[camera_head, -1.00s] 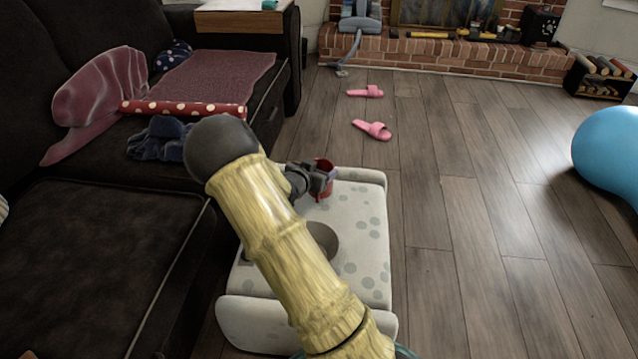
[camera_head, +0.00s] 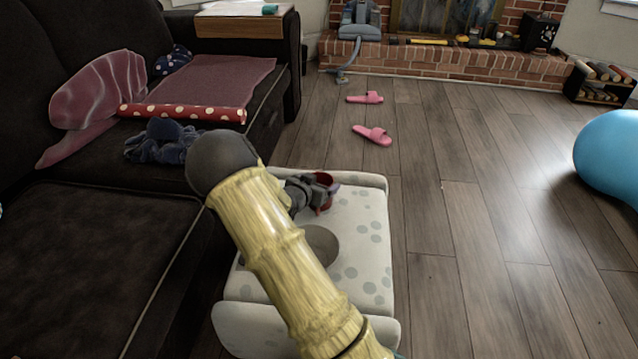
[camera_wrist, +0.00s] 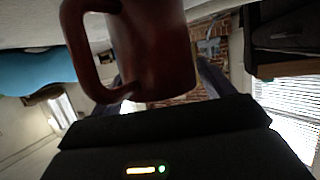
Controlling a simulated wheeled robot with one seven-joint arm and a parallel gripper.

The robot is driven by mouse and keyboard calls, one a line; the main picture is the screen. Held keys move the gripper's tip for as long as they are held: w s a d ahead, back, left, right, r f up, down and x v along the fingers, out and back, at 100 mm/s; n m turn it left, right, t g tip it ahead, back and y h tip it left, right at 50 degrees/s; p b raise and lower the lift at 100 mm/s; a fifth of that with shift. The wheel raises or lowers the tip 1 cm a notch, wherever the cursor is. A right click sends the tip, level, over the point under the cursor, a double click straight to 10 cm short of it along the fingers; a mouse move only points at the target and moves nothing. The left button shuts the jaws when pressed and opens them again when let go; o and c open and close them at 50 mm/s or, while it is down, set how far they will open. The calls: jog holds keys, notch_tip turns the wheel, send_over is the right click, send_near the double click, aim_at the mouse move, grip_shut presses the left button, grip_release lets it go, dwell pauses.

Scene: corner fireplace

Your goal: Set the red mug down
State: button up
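The red mug (camera_head: 325,179) is at the far end of the white, grey-spotted stool (camera_head: 365,235) in the head view, partly hidden by my gripper (camera_head: 326,188). In the wrist view the mug (camera_wrist: 152,50) fills the upper middle, with its handle to the left. My gripper's fingers (camera_wrist: 168,80) lie on both sides of the mug, and it looks shut on it. I cannot tell whether the mug's base touches the stool top.
The dark sofa (camera_head: 80,250) runs along the left, with a red dotted roll (camera_head: 182,112) and cloths on it. Pink slippers (camera_head: 372,134) lie on the floor beyond the stool. A blue ball (camera_head: 610,155) stands at the right. The floor between is clear.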

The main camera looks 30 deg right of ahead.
jog(key=shift+o, duration=0.4)
jog(key=shift+a+r, duration=0.1)
jog(key=shift+r, duration=0.1)
jog(key=p+v, duration=0.6)
jog(key=v, duration=0.5)
jog(key=shift+s+a, duration=0.3)
jog(key=shift+r, duration=0.2)
jog(key=s+a+r+n+g+y, duration=0.2)
jog(key=s+a+r+n+y, duration=0.25)
jog(key=s+a+y, duration=0.45)
jog(key=s+r+n+g+y, duration=0.1)
jog(key=s+r+n, duration=0.1)
jog(key=s, duration=0.4)
jog(key=s+r+n+g+y, duration=0.1)
jog(key=s+r+n+g, duration=0.1)
jog(key=s+n, duration=0.2)
jog(key=shift+s+r, duration=0.35)
jog(key=shift+s, duration=0.75)
